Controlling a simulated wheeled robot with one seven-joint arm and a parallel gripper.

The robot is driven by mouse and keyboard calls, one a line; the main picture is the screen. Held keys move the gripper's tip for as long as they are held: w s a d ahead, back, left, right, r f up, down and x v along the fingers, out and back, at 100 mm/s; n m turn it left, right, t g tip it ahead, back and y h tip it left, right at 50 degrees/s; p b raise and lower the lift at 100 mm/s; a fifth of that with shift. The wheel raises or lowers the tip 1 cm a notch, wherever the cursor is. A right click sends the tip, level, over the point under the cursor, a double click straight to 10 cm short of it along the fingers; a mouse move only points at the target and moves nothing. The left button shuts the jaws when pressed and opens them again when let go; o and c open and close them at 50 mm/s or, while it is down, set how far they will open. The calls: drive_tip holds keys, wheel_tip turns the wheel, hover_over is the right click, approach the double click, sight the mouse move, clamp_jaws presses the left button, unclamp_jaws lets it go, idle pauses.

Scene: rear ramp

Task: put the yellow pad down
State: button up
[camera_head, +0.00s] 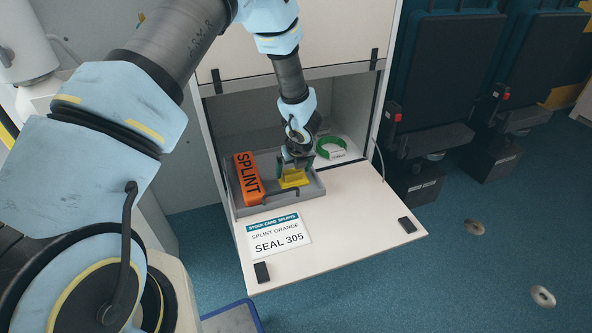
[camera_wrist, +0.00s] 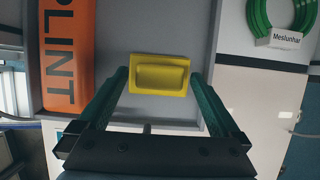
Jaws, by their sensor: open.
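The yellow pad (camera_wrist: 160,75) lies in the grey tray (camera_wrist: 205,40), seen in the wrist view just beyond and between my open fingers. In the head view the yellow pad (camera_head: 293,178) shows under my gripper (camera_head: 297,165), towards the tray's right side. My gripper (camera_wrist: 160,85) is open, with a green finger on each side of the pad. Whether a finger touches the pad cannot be told. The grey tray (camera_head: 272,200) rests at the front of the open locker, on the lowered flap.
An orange splint (camera_head: 247,179) lies at the tray's left side. A green coil (camera_head: 329,147) with a white label is right of the tray. The flap (camera_head: 345,220) is lowered and carries a stock card (camera_head: 279,236) reading SEAL 305. Dark folded seats (camera_head: 440,70) stand at right.

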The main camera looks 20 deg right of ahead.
drive_tip(key=shift+r+p, duration=0.3)
drive_tip(key=d+p+v, duration=0.1)
drive_tip(key=p+v, duration=0.1)
drive_tip(key=v, duration=1)
drive_tip(key=w+a+r+n+y, duration=0.1)
drive_tip(key=a+r+n, duration=0.2)
drive_tip(key=a+n, duration=0.3)
drive_tip(key=w+a+r+n+g, duration=0.1)
drive_tip(key=w+a+r+n, duration=0.15)
drive_tip(key=a, duration=0.45)
drive_tip(key=a+r+n+y, duration=0.1)
drive_tip(key=a+r+n, duration=0.2)
drive_tip(key=a+n, duration=0.35)
drive_tip(key=s+a+r+n+g, duration=0.1)
drive_tip(key=s+a+r+n, duration=0.3)
drive_tip(key=a+n, duration=0.5)
drive_tip(key=s+a+r+n+g+h, duration=0.1)
drive_tip(key=s+a+r+n, duration=0.3)
drive_tip(key=a+n, duration=0.5)
drive_tip(key=n, duration=0.3)
drive_tip(key=shift+s+h, duration=0.3)
drive_tip(key=shift+s, duration=0.1)
drive_tip(key=shift+a+r, duration=0.1)
